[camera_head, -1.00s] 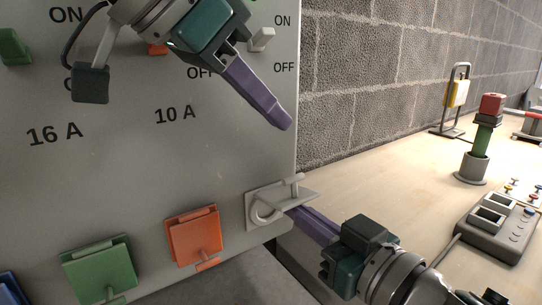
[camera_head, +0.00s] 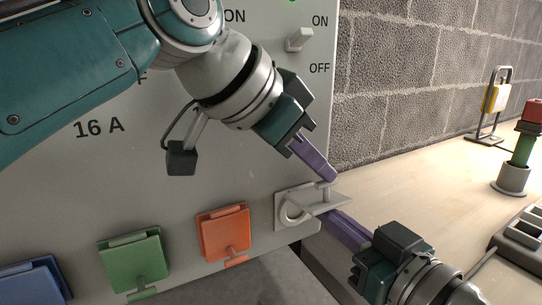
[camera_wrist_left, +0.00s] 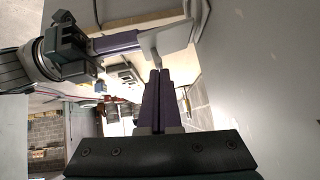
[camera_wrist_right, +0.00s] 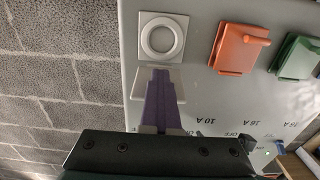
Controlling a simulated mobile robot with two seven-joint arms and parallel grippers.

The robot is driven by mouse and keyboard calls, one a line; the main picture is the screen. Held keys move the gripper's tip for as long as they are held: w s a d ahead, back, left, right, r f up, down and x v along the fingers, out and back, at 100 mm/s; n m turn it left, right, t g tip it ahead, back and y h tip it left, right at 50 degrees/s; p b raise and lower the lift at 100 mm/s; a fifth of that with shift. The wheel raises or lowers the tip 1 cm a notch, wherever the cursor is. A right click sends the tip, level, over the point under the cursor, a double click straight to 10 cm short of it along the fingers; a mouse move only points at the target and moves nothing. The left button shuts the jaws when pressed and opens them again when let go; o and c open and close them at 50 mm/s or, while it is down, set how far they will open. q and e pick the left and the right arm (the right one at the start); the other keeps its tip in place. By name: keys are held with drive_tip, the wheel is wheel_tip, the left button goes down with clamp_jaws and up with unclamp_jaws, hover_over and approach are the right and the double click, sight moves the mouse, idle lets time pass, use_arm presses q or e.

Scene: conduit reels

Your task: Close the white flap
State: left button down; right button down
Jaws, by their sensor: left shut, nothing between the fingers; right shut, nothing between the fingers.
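The white flap (camera_head: 332,202) stands open, sticking out from the grey panel beside its round white socket (camera_head: 289,214). In the left wrist view the flap (camera_wrist_left: 168,42) is a pale plate beyond the fingertips, and in the right wrist view it (camera_wrist_right: 143,82) lies partly behind the fingers. My left gripper (camera_head: 334,179) is shut and empty, its tips just above the flap's small handle; I cannot tell whether they touch. My right gripper (camera_head: 331,216) is shut and empty, its tips at the flap's lower side; contact is unclear.
An orange flap (camera_head: 224,232), a green flap (camera_head: 134,262) and a blue flap (camera_head: 38,280) lie shut to the left. A white switch (camera_head: 299,39) is above. The wooden bench (camera_head: 400,190) to the right is clear near the panel.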

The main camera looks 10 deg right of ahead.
use_arm(q)
drive_tip(key=shift+s+f, duration=0.1)
drive_tip(key=shift+f, duration=0.25)
use_arm(e)
drive_tip(key=shift+r, duration=0.15)
drive_tip(key=c, duration=1.5)
unclamp_jaws()
drive_tip(key=shift+c, duration=0.2)
